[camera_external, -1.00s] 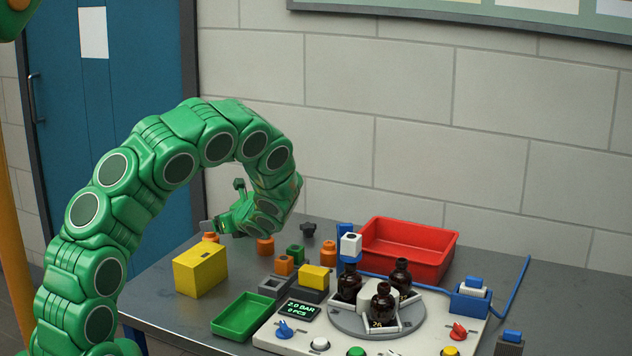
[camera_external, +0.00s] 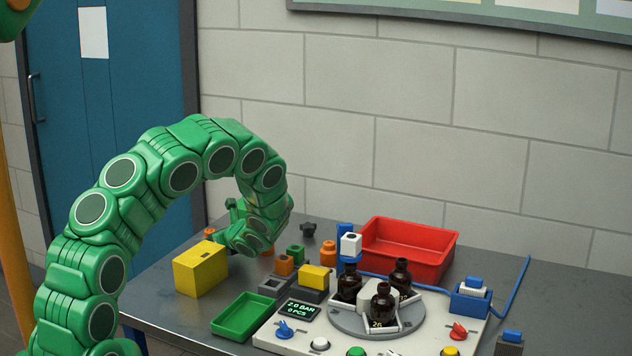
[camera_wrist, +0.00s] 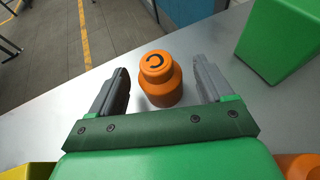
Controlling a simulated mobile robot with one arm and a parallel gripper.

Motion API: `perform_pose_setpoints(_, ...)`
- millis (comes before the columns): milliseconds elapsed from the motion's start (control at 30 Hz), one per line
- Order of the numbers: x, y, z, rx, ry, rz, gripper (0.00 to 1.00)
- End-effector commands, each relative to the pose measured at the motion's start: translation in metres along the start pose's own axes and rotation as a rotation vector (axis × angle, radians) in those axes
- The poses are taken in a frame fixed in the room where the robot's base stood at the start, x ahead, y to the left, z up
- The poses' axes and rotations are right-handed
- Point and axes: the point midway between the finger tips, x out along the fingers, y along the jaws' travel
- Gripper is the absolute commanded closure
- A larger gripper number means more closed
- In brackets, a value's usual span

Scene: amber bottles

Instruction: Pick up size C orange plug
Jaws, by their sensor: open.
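In the wrist view an orange plug (camera_wrist: 158,88) with a black C on its top stands upright on the grey table. My gripper (camera_wrist: 161,68) is open, with one grey finger on each side of the plug. There is a visible gap to each finger, and nothing is held. In the external view an orange plug (camera_external: 209,233) stands behind the yellow box, left of my gripper (camera_external: 234,243), whose fingers are mostly hidden there. It appears to be the same plug. Another orange plug (camera_external: 267,251) is partly hidden by my gripper.
The yellow box (camera_external: 200,271) stands close in front of my gripper. Orange, green and yellow pieces stand to the right, near a green tray (camera_external: 269,319). A red bin (camera_external: 449,263) and a turntable (camera_external: 346,323) with amber bottles are farther right. A wall runs behind.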

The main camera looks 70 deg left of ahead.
Motion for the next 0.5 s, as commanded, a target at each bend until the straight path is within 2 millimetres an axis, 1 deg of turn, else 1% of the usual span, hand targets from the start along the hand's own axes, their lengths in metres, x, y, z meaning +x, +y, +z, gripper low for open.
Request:
perform_pose_setpoints(33,0.008,0.001,0.000,0.000,0.000,0.002,0.20)
perform_pose_setpoints(200,0.028,0.000,0.000,-0.001,0.001,0.001,0.20)
perform_pose_setpoints(300,0.032,0.000,0.000,-0.001,0.001,0.000,0.20)
perform_pose_setpoints(467,0.032,0.000,0.000,0.000,0.000,-0.001,0.20)
perform_pose_setpoints(500,0.032,0.000,0.000,0.000,0.000,0.000,0.23)
